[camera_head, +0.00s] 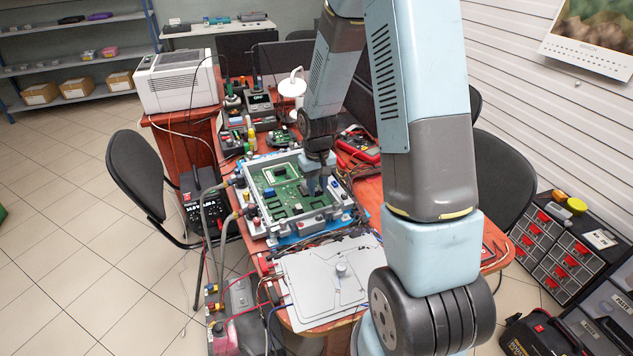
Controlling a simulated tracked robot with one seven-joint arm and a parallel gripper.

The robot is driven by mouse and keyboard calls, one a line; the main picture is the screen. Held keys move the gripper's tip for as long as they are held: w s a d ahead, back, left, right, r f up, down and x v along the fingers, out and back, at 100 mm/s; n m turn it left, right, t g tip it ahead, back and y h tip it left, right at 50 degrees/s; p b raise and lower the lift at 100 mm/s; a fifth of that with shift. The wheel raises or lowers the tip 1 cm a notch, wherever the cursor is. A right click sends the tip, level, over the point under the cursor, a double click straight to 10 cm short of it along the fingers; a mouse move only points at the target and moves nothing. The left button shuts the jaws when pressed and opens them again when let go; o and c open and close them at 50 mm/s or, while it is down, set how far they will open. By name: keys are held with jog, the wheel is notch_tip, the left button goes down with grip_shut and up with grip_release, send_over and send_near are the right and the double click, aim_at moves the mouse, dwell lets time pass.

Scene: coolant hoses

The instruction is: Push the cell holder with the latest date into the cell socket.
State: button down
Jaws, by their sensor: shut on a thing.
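A green circuit board (285,201) lies in a light grey open housing (277,229) on the red-orange table. My gripper (318,187) points down at the right part of the board, with its fingertips at or just above the board's surface. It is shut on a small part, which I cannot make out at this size. The cell socket and any dates on cell holders cannot be told apart here. My gripper and wrist hide part of the board and the housing's far right wall.
A grey flat plate with a knob (325,280) lies in front of the housing. Cables run along the table's left edge. A white box-shaped device (175,82) stands at the back left. A red multimeter (358,144) lies behind the housing. Black chairs (135,165) flank the table.

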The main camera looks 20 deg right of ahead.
jog(key=shift+d+f, duration=0.15)
jog(key=shift+f, duration=1.65)
jog(key=shift+s, duration=0.1)
jog(key=shift+s+f, duration=0.1)
jog(key=shift+f, duration=0.55)
dwell(1.7)
jog(key=c, duration=1.1)
grip_release()
jog(key=shift+r, duration=3.55)
